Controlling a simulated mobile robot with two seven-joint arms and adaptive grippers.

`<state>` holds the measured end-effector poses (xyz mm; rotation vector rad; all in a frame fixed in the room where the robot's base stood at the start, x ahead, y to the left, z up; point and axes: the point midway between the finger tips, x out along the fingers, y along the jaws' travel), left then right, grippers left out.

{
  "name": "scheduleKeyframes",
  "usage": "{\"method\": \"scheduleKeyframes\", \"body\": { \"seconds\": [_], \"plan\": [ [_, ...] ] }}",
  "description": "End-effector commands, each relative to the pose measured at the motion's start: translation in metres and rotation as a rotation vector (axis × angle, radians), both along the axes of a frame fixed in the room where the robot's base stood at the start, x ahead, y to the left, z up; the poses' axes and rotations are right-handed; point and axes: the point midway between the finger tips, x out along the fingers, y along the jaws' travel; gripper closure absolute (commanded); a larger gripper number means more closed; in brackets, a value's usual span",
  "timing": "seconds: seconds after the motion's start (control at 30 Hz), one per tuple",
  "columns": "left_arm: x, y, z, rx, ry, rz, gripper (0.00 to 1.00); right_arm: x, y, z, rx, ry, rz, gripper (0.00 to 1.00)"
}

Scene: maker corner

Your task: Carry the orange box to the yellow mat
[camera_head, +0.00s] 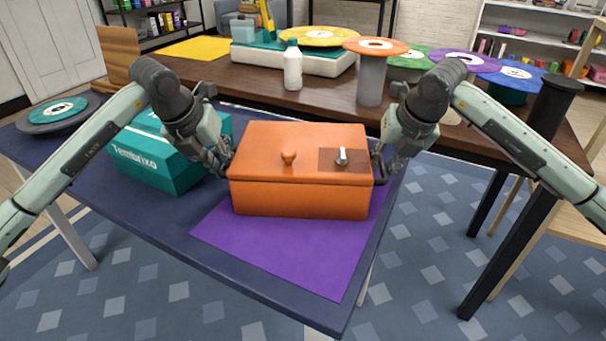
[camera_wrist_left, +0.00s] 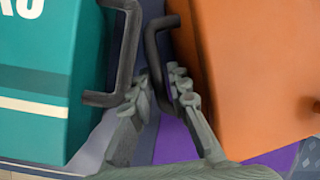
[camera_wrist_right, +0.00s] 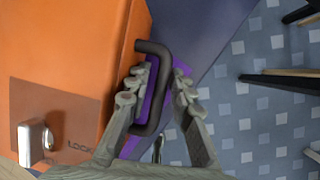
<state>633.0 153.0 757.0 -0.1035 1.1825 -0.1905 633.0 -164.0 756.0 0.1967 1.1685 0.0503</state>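The orange box (camera_head: 300,185) sits on a purple mat (camera_head: 290,248) on the near table, lid closed, with a round knob and a metal latch on top. The yellow mat (camera_head: 198,48) lies flat on the far wooden table at the back left. My left gripper (camera_head: 222,160) is at the box's left side, its open fingers on either side of the dark left handle (camera_wrist_left: 154,70). My right gripper (camera_head: 378,165) is at the right side, its open fingers straddling the dark right handle (camera_wrist_right: 162,85). Both handles are mostly hidden in the head view.
A teal box (camera_head: 160,160) with its own dark handle stands close left of my left gripper. A white bottle (camera_head: 292,66), a grey stand with an orange disc (camera_head: 372,75) and a white-and-teal machine (camera_head: 300,60) stand on the far table. A floor gap separates the tables at right.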

Motion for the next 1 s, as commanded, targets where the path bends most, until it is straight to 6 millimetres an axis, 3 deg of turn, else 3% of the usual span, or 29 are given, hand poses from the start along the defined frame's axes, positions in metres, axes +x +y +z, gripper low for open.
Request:
{"method": "scheduleKeyframes", "body": {
  "seconds": [0.07,0.2,0.27,1.0],
  "plan": [
    [0.0,0.0,0.0001,0.0,0.0,0.0,0.83,0.0,0.0,0.0001,0.0,0.0,0.0,0.78],
    [0.0,0.0001,0.0003,0.0,0.0,0.0,1.0,-0.0001,0.0,0.0003,0.0,0.0,0.0,0.95],
    [0.0,0.0001,0.0003,0.0,0.0,0.0,1.0,-0.0001,0.0,0.0003,0.0,0.0,0.0,1.0],
    [0.0007,0.0001,0.0073,-0.001,-0.005,0.001,1.0,0.0006,-0.0001,0.0072,0.001,-0.004,0.0,1.0]
  ]
}}
